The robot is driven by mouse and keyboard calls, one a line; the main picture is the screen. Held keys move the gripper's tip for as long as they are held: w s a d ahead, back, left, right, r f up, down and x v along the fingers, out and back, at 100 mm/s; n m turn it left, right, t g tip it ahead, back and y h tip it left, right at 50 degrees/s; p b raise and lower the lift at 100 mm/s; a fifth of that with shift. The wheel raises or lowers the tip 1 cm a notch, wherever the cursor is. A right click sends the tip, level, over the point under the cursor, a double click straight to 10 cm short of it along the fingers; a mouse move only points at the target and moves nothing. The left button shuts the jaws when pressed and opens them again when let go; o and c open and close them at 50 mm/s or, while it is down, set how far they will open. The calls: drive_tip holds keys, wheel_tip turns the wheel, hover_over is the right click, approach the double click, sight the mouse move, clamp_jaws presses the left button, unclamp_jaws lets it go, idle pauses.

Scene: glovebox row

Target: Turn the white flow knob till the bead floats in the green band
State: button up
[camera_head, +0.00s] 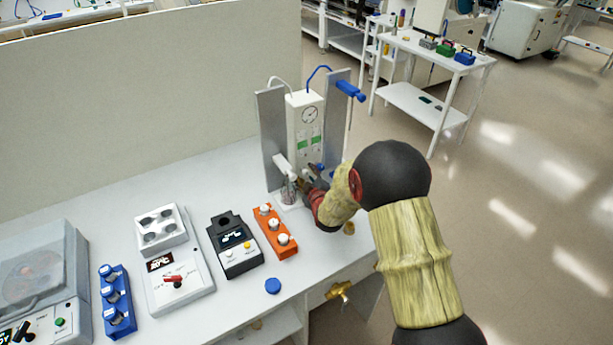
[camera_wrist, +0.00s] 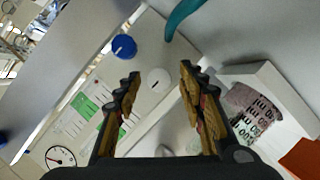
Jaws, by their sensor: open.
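The white flow knob (camera_wrist: 159,81) is a round disc with a dark line on the pale panel (camera_wrist: 150,103). In the wrist view it shows between my open gripper's fingertips (camera_wrist: 160,72), with no clear contact. A blue knob (camera_wrist: 124,47) sits beside it. Two flow scales with green bands (camera_wrist: 82,106) and a round gauge (camera_wrist: 60,156) are on the same panel. In the head view the white column (camera_head: 307,122) stands between grey plates, and my gripper (camera_head: 311,181) is at its foot, hiding the white knob. I cannot make out the bead.
A graduated glass vessel (camera_wrist: 255,112) stands in a white holder close to my gripper's right finger. A teal tube (camera_wrist: 183,18) curves above. An orange rack (camera_head: 274,231), a black meter (camera_head: 234,244) and a blue cap (camera_head: 272,286) are on the bench.

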clamp_jaws()
idle(0.5)
